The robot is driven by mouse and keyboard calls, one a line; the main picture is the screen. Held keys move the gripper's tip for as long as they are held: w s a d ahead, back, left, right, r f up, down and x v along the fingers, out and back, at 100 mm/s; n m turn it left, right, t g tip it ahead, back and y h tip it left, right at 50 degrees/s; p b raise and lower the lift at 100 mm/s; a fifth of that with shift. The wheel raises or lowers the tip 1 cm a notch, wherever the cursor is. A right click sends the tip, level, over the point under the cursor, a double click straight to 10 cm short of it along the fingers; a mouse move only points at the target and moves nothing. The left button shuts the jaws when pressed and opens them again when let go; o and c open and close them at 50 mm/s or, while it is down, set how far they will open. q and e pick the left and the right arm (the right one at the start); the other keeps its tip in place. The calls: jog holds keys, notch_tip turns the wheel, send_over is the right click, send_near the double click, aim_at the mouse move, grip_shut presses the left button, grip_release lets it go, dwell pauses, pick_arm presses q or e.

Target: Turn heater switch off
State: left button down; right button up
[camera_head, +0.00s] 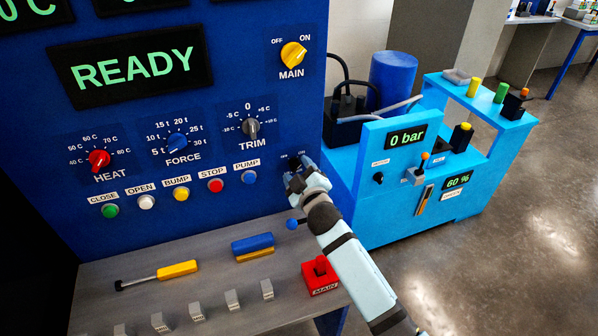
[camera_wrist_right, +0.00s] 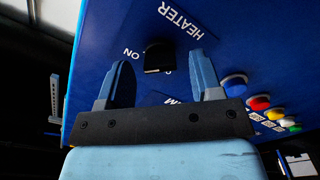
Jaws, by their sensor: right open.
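The heater switch is a black knob (camera_wrist_right: 158,57) on the blue panel (camera_wrist_right: 100,30), with HEATER and ON lettering beside it in the right wrist view. Which way the knob points is hard to tell. My right gripper (camera_head: 293,182) is at the panel's lower right in the head view, just below small OFF and ON marks, and it covers the switch there. In the wrist view its two blue fingers are apart, one on each side of the knob. Contact with the knob cannot be made out. My left gripper is in neither view.
A row of push buttons, ending in the blue PUMP button (camera_head: 249,177), sits left of my right gripper. The yellow MAIN knob (camera_head: 293,55) is above it. A grey bench (camera_head: 200,280) below holds tools and a red MAIN box (camera_head: 320,276). A light-blue cart (camera_head: 370,220) stands to the right.

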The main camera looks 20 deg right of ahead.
jog(key=c, duration=0.9)
jog(key=shift+c, duration=0.2)
jog(key=shift+n, duration=0.4)
jog(key=shift+r+n+p, duration=0.1)
jog(key=shift+n+p, duration=0.4)
jog(key=shift+n, duration=0.5)
jog(key=n, duration=0.2)
jog(key=shift+n+p, duration=0.3)
jog(key=shift+p, duration=0.1)
jog(key=n, duration=0.2)
jog(key=shift+n+p, duration=0.35)
jog(key=shift+n, duration=0.05)
jog(key=n+p, duration=0.1)
jog(key=n, duration=0.3)
jog(key=shift+n, duration=0.3)
jog(key=n+p, duration=0.2)
jog(key=n, duration=0.3)
